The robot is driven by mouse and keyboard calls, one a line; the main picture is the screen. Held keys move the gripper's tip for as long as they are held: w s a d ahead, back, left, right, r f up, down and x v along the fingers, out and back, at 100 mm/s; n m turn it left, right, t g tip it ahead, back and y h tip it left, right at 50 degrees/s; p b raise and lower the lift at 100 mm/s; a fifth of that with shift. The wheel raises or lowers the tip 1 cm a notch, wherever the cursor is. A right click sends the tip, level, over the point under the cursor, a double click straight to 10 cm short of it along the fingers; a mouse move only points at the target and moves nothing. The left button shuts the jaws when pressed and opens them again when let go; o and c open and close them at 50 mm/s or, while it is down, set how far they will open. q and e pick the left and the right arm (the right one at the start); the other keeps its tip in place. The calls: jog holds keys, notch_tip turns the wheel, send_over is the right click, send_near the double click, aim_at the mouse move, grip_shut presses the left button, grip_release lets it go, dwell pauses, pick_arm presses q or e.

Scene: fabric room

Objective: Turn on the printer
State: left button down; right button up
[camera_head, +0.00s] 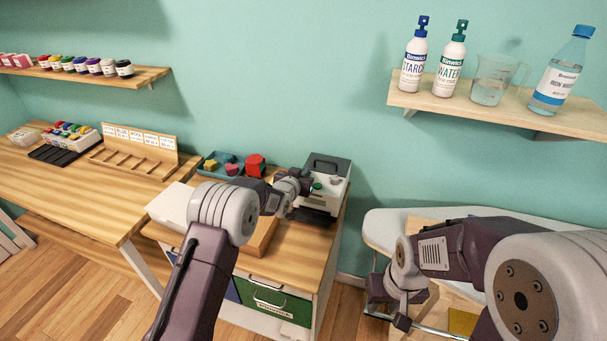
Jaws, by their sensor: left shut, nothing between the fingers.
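The printer (326,168) appears to be the pale and dark machine with a black top, at the back right of the small wooden-topped cabinet. A green button or light and a grey knob show on its front. My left gripper (306,187) is shut and empty, right at the printer's front left side near the green part. I cannot tell whether it touches. My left arm hides part of the cabinet top and the printer's lower left. My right gripper (402,321) is low at the right, by the ironing board, pointing down; its fingers are too unclear to judge.
A blue tray (208,170) with coloured pieces and a red item (255,165) stand left of the printer. A shelf (550,118) with bottles and a jug hangs at upper right. An ironing board (384,228) stands right of the cabinet. A long wooden table (60,190) fills the left.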

pick_arm(q)
jog(key=shift+f, duration=0.2)
jog(key=shift+s+f+b, duration=0.1)
jog(key=shift+f+b, duration=0.45)
jog(key=shift+b, duration=0.15)
jog(key=shift+r, duration=0.25)
jog(key=shift+r+p, duration=0.1)
jog(key=shift+p, duration=0.2)
jog(key=shift+r+p, duration=0.35)
jog(key=shift+r, duration=0.35)
